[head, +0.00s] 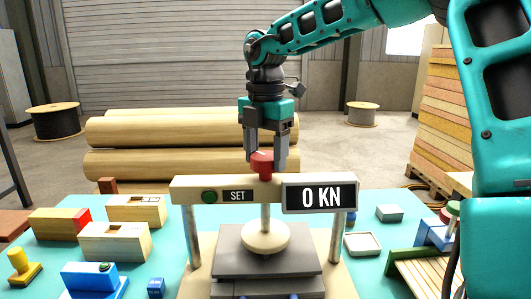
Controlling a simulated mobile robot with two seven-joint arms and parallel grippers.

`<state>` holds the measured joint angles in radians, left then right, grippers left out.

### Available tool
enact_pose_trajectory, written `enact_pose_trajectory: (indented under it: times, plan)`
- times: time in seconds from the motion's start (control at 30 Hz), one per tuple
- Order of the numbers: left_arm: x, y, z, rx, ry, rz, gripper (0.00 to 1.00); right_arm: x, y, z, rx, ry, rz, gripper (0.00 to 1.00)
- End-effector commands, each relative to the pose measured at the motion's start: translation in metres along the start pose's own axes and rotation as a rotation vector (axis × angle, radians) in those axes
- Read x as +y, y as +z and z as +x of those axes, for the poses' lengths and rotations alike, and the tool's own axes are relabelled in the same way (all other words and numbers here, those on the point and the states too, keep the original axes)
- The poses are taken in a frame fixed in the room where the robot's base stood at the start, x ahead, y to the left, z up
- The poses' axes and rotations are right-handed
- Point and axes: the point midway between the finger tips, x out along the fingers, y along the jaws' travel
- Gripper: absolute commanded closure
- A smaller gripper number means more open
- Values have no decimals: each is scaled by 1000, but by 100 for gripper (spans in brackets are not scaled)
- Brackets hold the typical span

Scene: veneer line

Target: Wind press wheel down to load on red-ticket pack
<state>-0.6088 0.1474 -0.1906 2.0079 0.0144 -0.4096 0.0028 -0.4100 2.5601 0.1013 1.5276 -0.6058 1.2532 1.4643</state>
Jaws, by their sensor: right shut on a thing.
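The press (225,187) stands in the middle of the table, with a cream crossbeam on metal posts. Its display (319,198) reads 0 KN, beside a SET label and a green button (209,197). The red press wheel (263,163) sits on top of the beam. My right gripper (265,160) comes down from above, shut on the wheel. Below the beam, a round cream press foot (265,237) is at the grey plate (232,258); I cannot tell whether they touch. A wooden block with a red end (60,223) lies at left. My left gripper is not in view.
Two pale wooden blocks (115,243), a blue item (93,278) and a yellow stamp-like item (22,266) lie at left. A shallow tray (362,244), a grey block (389,213) and a green-edged wooden rack (420,276) are at right. Large logs (170,131) lie behind.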

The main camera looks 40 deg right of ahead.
Motion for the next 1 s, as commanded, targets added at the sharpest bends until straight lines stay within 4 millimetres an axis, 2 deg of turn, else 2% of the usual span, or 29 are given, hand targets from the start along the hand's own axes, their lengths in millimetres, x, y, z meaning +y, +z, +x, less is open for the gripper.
enact_pose_trajectory:
  times: [0.33,0.87,0.9,1.0]
  plan:
    - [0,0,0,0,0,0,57,0,1,-1,-3,3,132,68]
    - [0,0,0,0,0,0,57,0,1,-1,-3,3,152,68]
    - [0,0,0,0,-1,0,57,0,1,-1,-3,3,152,34]
    - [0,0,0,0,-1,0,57,0,1,-1,-2,2,152,24]
